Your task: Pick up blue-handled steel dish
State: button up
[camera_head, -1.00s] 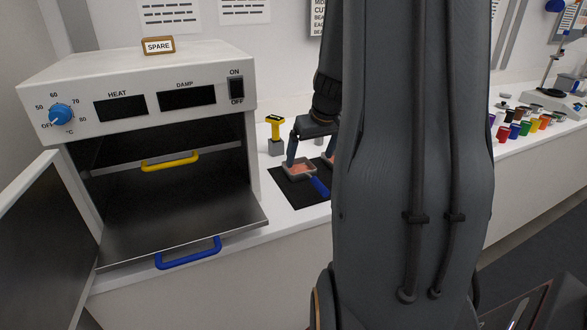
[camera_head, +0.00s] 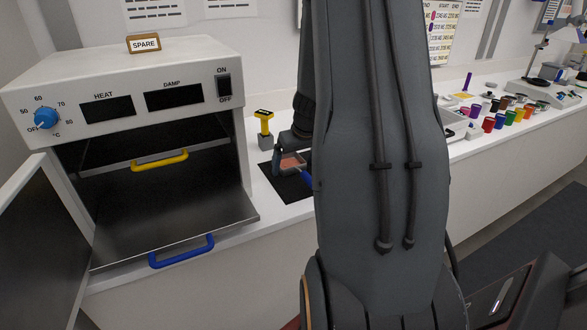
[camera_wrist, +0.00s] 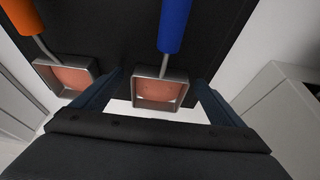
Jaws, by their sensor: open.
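The blue-handled steel dish (camera_wrist: 160,90) is a small square pan with pinkish contents on a black mat (camera_wrist: 110,30). Its blue handle (camera_wrist: 174,25) points away in the wrist view. In the head view the dish (camera_head: 291,161) is partly hidden by my arm. My gripper (camera_wrist: 160,85) is open, with one finger on each side of this dish; contact cannot be told. A second steel dish with an orange handle (camera_wrist: 21,16) lies just left of my left finger in the wrist view.
An oven marked SPARE (camera_head: 125,75) stands at left with its door open, a yellow-handled shelf (camera_head: 158,160) and a blue-handled shelf (camera_head: 181,251) inside. A yellow-topped tool (camera_head: 264,122) stands behind the mat. Several coloured jars (camera_head: 500,120) are far right.

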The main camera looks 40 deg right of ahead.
jog(key=c, duration=1.4)
